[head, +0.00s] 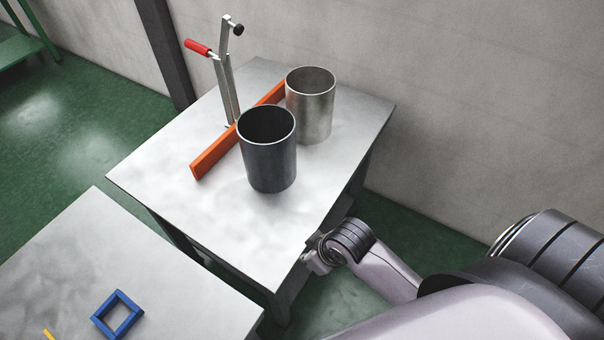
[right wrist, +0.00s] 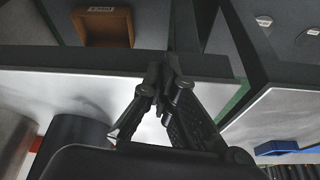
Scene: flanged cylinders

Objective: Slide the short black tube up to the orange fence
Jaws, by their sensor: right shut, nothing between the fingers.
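The short black tube (head: 268,160) stands upright on the grey metal table (head: 150,165) in the head view, with bare tabletop between its base and the orange fence (head: 212,156). The fence is a low bar running diagonally behind the tube, which hides part of it. In the right wrist view the black tube (right wrist: 72,140) shows at lower left, partly covered by my wrist. My right gripper (head: 308,262) is at the table's near right edge, apart from the tube. Its fingers (right wrist: 160,80) are closed together and empty. My left gripper is out of view.
A taller-looking steel tube (head: 311,108) stands behind the black one, near the fence's far end. A toggle clamp with a red handle (head: 198,47) rises behind the fence. A second table (head: 90,250) at lower left holds a blue square frame (head: 117,314).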

